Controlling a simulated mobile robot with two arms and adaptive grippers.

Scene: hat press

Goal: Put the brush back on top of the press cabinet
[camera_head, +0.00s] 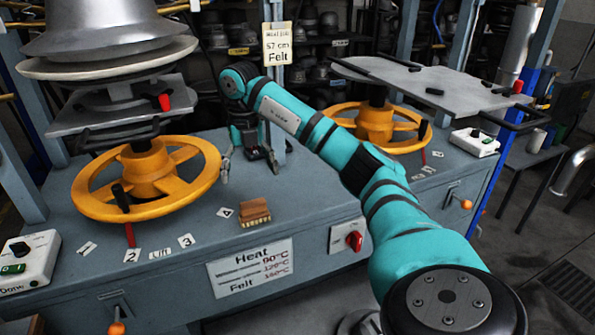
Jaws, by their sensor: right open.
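The brush (255,211), with a brown wooden body and pale bristles below, sits on the grey top of the press cabinet (310,196), close to its front edge. It stands right of the small number labels and above the heat sign. My right gripper (251,171) points down just behind the brush, by the blue-grey post. Its fingers are spread, nothing is between them, and it appears apart from the brush. My left gripper does not show.
A yellow handwheel (146,180) stands left of the brush under the hat press; another yellow wheel (376,127) is at the right. A red switch (354,240) is on the cabinet front. Bare cabinet top lies right of the brush.

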